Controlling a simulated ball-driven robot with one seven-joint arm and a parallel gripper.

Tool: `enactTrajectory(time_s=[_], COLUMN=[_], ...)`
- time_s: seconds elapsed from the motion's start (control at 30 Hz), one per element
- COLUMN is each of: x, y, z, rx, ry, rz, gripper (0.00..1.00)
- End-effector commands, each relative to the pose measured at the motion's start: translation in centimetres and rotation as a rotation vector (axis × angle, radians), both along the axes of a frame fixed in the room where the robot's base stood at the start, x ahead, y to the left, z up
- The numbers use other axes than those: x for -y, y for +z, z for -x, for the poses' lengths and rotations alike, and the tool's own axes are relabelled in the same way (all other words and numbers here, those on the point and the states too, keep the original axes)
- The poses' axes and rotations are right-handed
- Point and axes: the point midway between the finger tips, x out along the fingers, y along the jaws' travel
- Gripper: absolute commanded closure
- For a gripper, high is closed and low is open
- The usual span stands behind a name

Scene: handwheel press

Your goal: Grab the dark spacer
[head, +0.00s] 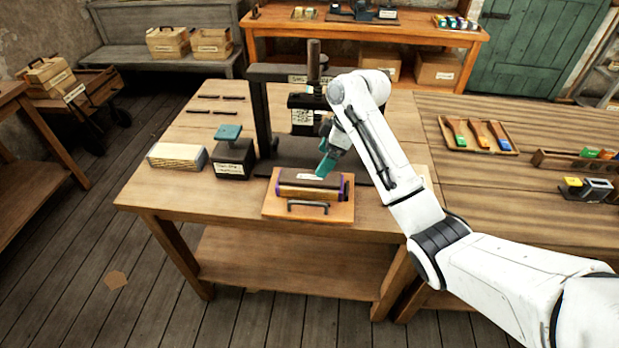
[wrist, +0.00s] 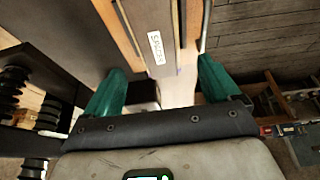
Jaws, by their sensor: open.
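The dark spacer (head: 326,183) is a long dark brown block with a white label. It lies on top of a stack with purple ends, on a wooden board (head: 270,208) with a dark handle. My gripper (head: 327,160), with teal fingers, is just above and behind the stack in the head view. In the wrist view my gripper (wrist: 160,82) is open, with its fingers apart. The labelled spacer (wrist: 155,47) shows ahead, between the lines of the two fingers. I cannot tell whether the fingers touch it.
The black press (head: 262,115) with its upright post stands close behind the board. A dark block with a teal top (head: 229,150) and a pale stack (head: 177,157) stand to the left. A tray of coloured tools (head: 478,134) lies on the right bench. The table's front left is clear.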

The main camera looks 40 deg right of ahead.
Motion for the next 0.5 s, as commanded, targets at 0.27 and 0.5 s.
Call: enactTrajectory(time_s=[0.27,0.5], x=[-0.6,-1.0], y=[-2.1,-4.9], z=[-0.8,-1.9], rx=[0.000,-0.003], ry=[0.000,-0.001], rz=[0.001,0.001], gripper=[0.11,0.11])
